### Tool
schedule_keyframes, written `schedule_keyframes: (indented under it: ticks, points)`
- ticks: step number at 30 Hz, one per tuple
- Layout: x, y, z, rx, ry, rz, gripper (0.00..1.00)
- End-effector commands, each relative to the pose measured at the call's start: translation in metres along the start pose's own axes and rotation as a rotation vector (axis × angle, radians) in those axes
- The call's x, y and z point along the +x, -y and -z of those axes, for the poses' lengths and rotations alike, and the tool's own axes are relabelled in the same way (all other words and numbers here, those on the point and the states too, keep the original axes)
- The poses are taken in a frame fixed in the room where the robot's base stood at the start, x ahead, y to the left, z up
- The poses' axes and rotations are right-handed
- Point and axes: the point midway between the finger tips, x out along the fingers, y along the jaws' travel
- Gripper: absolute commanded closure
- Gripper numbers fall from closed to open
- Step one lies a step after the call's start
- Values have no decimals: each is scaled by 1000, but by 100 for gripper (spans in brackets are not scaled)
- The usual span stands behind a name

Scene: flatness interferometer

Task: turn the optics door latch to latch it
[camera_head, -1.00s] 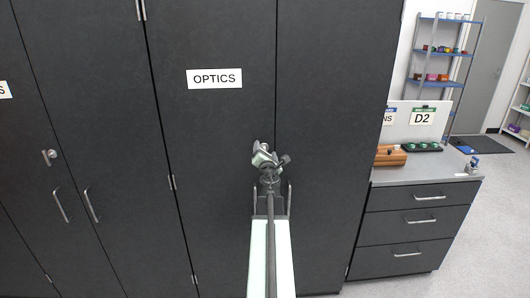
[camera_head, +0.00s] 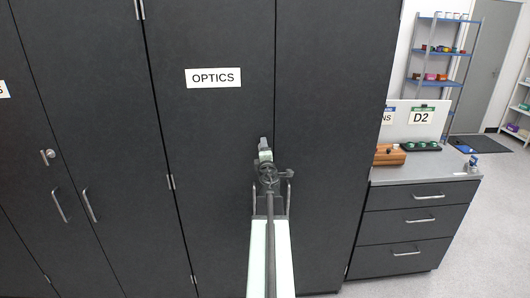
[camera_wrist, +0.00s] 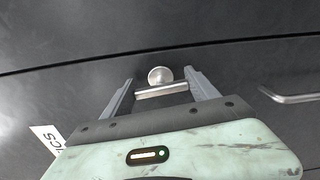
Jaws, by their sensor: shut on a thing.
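The optics door latch shows in the wrist view as a round silver knob (camera_wrist: 159,74) with a short metal lever (camera_wrist: 162,90) below it. My gripper (camera_wrist: 161,84) is shut on the lever, one finger at each side. In the head view my gripper (camera_head: 264,144) is at the seam between the two optics doors and hides the latch. The left optics door carries an OPTICS label (camera_head: 213,78); part of the label (camera_wrist: 48,140) shows in the wrist view. The door seam runs across the wrist view just above the knob.
A bar handle (camera_head: 289,197) stands close to the right of my wrist, and a handle (camera_wrist: 288,98) shows at right in the wrist view. The neighbouring cabinet at left has its own latch (camera_head: 48,155). A grey drawer counter (camera_head: 425,172) stands at right.

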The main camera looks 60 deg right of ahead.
Motion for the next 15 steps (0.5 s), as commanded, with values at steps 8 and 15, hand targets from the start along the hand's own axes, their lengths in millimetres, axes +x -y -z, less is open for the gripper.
schedule_keyframes:
  ticks: [8,15]
  points:
    - [0,0,1,63,-2,0,72]
    - [0,0,1,72,-2,0,72]
